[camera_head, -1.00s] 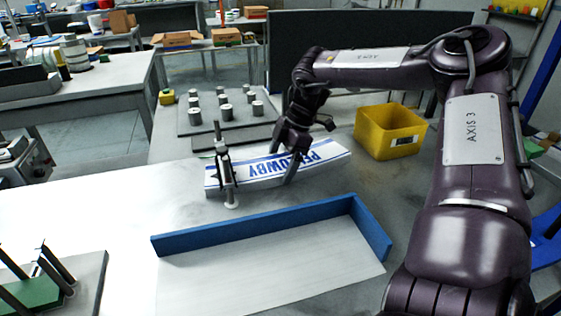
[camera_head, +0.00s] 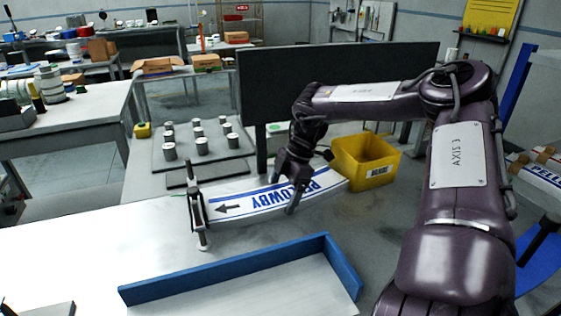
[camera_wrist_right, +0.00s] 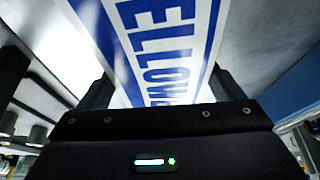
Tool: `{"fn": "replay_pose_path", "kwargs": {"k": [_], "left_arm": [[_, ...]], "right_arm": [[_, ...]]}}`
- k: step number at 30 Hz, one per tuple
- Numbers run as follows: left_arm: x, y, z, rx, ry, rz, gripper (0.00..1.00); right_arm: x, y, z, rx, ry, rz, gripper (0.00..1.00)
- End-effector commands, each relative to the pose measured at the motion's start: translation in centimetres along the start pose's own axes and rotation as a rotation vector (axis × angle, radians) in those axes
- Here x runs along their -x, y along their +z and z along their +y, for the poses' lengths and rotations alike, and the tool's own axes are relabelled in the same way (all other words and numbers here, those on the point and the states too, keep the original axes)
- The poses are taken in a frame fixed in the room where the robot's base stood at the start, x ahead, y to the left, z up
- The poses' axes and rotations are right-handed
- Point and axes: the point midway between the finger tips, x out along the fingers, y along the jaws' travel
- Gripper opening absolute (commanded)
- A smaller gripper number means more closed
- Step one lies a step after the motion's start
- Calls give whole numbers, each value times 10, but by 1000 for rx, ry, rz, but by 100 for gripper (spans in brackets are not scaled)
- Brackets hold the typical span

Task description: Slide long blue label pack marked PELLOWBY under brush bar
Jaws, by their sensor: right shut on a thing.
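The long label pack (camera_head: 238,205) is white with blue edge stripes, blue PELLOWBY lettering and an arrow pointing left. My right gripper (camera_head: 291,205) is shut on it right of its middle. In the right wrist view the pack (camera_wrist_right: 165,45) lies between the two jaws (camera_wrist_right: 165,95). A slim upright with dark and pale parts, probably the brush bar (camera_head: 199,212), stands at the pack's left end. The pack's tip meets or passes just behind it in the picture; I cannot tell whether any of it is under the bar. My left gripper is out of view.
A blue-walled tray (camera_head: 225,271) lies in front of the pack. A yellow bin (camera_head: 364,160) stands beside the pack's right end, partly behind it. A plate with several metal cylinders (camera_head: 201,146) and a dark screen (camera_head: 340,85) are behind.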

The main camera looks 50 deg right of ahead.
Motion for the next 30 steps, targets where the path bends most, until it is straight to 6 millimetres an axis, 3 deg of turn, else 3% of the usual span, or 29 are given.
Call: {"fn": "replay_pose_path", "kwargs": {"k": [5, 6, 8, 17, 30], "left_arm": [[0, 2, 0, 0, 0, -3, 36], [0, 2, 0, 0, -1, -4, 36], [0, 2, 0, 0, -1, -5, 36], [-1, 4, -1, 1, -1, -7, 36], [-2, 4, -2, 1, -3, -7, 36]], "right_arm": [[0, 0, 0, -1, 0, 0, 45], [0, 0, 0, -1, 0, 0, 90], [0, 0, 0, -1, 0, 0, 98], [4, 0, 1, 0, 1, 0, 100], [69, 1, 0, -1, 1, -2, 100]]}}
